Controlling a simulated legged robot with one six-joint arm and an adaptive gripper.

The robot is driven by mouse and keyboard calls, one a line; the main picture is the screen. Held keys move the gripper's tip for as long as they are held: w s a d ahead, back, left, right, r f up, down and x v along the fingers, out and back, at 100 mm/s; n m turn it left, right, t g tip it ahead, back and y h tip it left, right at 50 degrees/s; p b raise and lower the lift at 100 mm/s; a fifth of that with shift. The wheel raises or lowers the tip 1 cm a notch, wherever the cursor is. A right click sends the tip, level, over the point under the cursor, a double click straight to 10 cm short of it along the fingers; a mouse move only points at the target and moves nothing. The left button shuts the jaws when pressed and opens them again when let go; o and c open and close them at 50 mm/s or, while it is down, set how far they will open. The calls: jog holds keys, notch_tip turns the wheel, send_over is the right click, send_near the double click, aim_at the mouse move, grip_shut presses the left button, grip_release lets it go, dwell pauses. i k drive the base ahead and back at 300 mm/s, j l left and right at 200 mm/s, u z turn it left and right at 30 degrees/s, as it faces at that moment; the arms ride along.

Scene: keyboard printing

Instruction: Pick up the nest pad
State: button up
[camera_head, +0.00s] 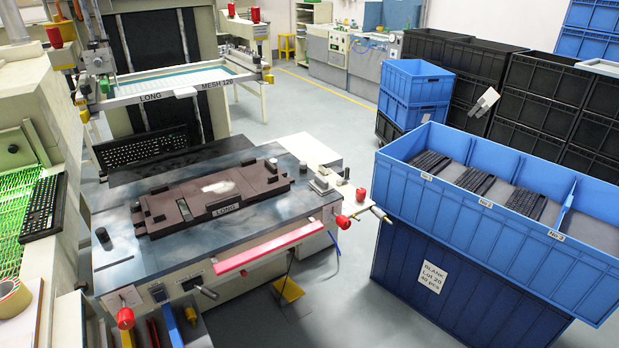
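The nest pad appears to be the dark brown, flat, stepped plate (165,211) labelled LONG on its front edge. It lies flat on the grey top of the printing table (290,215), left of the picture's middle. It has cut-outs, a raised block near its right end and a pale patch on top. Nothing is seen touching it from above.
A screen frame (195,90) marked LONG, MESH 120 is above the table's back. A black keyboard (142,147) lies behind the pad. A blue divided crate (455,217) holding dark keyboards stands at right. Red-knobbed levers (342,221) stick out at the table's right.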

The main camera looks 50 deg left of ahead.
aim_at(320, 184)
jog(key=i+j+u, duration=0.1)
jog(key=i+u, duration=0.45)
jog(key=u, duration=0.2)
jog(key=i+u, duration=0.4)
jog(key=i+l+u, duration=0.1)
jog(key=u, duration=0.25)
jog(key=i+j+u, duration=0.15)
jog(key=i+u, duration=0.2)
jog(key=i, duration=0.35)
jog(key=i+u, duration=0.3)
jog(key=i, duration=0.35)
jog(key=i+z, duration=0.35)
jog(key=k, duration=0.05)
